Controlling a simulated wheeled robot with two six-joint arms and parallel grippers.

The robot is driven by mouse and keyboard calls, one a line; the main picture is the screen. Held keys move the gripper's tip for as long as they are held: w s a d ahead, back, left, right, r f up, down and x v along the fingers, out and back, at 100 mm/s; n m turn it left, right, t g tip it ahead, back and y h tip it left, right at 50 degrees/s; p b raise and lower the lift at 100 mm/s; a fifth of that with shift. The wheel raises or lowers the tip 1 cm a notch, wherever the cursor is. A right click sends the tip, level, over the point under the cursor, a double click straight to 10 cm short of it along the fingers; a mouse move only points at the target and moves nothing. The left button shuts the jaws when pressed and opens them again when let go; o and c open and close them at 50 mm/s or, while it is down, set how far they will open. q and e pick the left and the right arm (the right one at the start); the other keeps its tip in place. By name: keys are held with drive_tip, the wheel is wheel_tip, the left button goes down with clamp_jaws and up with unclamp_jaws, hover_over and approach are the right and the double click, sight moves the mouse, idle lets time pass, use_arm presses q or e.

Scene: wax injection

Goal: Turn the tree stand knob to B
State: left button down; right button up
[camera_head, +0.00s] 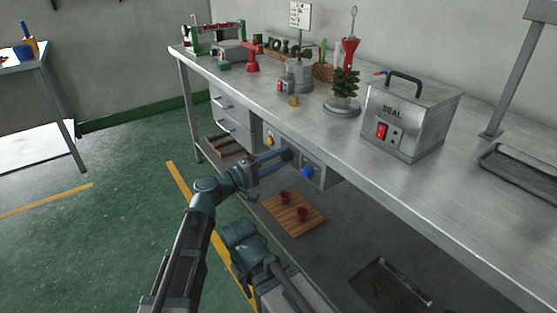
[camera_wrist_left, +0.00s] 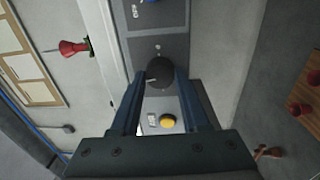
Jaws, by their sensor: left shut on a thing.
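A round dark knob (camera_wrist_left: 160,72) sits on the grey control panel below the worktop. In the left wrist view it lies between the tips of my left gripper (camera_wrist_left: 158,85), whose blue fingers are shut on it. A short pale mark shows at the knob's left edge; no letter B is legible. In the head view my left gripper (camera_head: 285,157) reaches the panel from the left and hides the knob. A green wax tree (camera_head: 345,83) stands on a round metal stand (camera_head: 342,108) on the worktop. My right gripper is not in view.
The panel also carries a yellow button (camera_head: 270,139) and a blue one (camera_head: 307,172), on either side of my left gripper. A steel box (camera_head: 412,112) with a red switch stands on the worktop. A wooden board (camera_head: 285,225) with red cups lies on the shelf below.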

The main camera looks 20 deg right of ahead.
use_arm(q)
drive_tip(key=m, duration=0.5)
drive_tip(key=shift+g, duration=0.3)
drive_tip(key=m, duration=0.5)
drive_tip(key=shift+m, duration=0.4)
drive_tip(key=m+p, duration=0.1)
drive_tip(key=m, duration=0.4)
drive_tip(key=shift+m+g, duration=0.3)
drive_tip(key=shift+m, duration=2.3)
drive_tip(key=shift+c, duration=2)
unclamp_jaws()
drive_tip(key=shift+a, duration=0.1)
drive_tip(key=v, duration=1.3)
drive_tip(key=shift+a+r, duration=0.15)
drive_tip(key=shift+a, duration=0.25)
